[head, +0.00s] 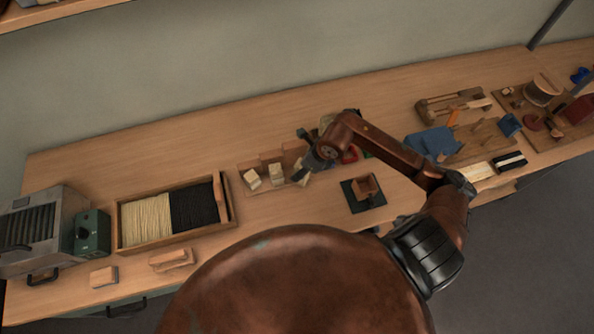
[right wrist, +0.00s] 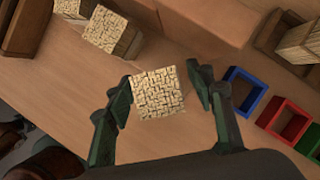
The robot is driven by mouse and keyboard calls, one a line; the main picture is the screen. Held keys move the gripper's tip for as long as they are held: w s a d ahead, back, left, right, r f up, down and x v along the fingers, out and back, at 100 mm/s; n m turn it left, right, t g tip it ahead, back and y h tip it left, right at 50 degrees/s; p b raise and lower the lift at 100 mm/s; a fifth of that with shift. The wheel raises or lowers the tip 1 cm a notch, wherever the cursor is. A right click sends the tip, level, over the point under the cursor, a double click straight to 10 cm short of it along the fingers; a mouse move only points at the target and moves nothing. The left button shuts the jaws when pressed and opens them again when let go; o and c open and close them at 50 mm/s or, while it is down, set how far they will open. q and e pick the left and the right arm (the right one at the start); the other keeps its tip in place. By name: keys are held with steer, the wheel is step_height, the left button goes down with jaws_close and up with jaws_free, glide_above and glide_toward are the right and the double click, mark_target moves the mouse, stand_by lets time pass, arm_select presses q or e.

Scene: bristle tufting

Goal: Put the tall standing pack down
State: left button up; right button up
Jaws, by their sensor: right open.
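A tall pale bristle pack (head: 300,176) stands on the bench at the right end of a short row of packs. In the right wrist view its patterned end face (right wrist: 158,93) shows between my green fingertips. My right gripper (head: 307,164) is open around this pack, with a gap on the right side; whether the left finger touches it I cannot tell. Two other pale packs, one at left (head: 251,179) and one in the middle (head: 276,174), stand beside it. They also show at the upper left of the right wrist view (right wrist: 112,30). My left gripper is not in view.
A blue frame (right wrist: 245,90), a red frame (right wrist: 285,116) and a green one lie right of the gripper. A wooden block (right wrist: 205,25) stands behind. A tray of pale and black bristles (head: 233,207) lies left. A dark square mat (head: 378,200) holds a brown holder.

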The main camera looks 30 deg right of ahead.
steer(key=v, duration=0.7)
steer(key=shift+r, duration=0.15)
